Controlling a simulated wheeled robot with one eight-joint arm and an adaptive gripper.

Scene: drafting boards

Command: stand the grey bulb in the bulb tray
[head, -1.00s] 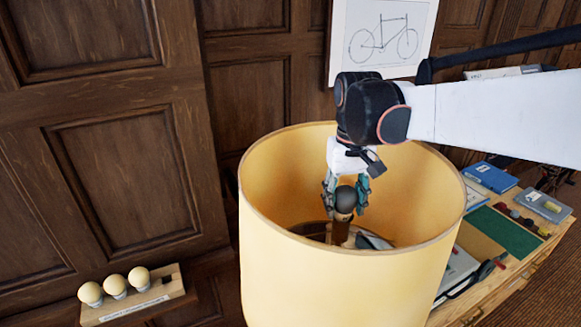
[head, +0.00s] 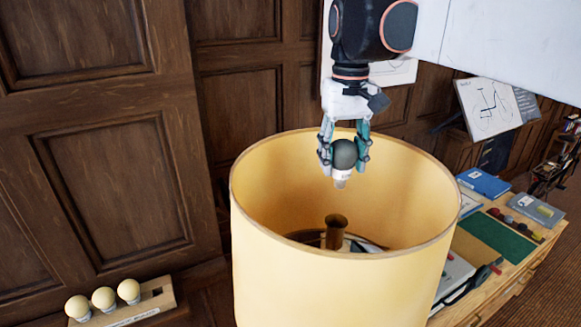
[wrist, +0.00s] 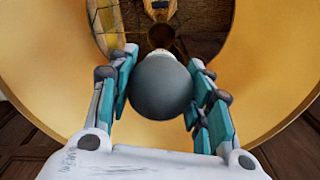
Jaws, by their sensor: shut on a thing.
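The grey bulb (head: 344,154) is held in my gripper (head: 344,150), its dark round glass up and its pale base pointing down. It hangs in the mouth of the large yellow lampshade, above a brown socket (head: 337,232) and apart from it. In the wrist view the grey bulb (wrist: 161,86) sits between the teal finger pads of my gripper (wrist: 163,88). The wooden bulb tray (head: 150,308) is at the lower left in the head view. Several cream bulbs (head: 103,298) stand in it, and an empty hole shows at its right end.
The lampshade (head: 335,290) has a tall wall and rim around the space below my gripper. A desk (head: 490,275) with a blue book (head: 484,183) and a green mat (head: 498,233) is at the right. Panelled wood (head: 100,160) stands behind the tray.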

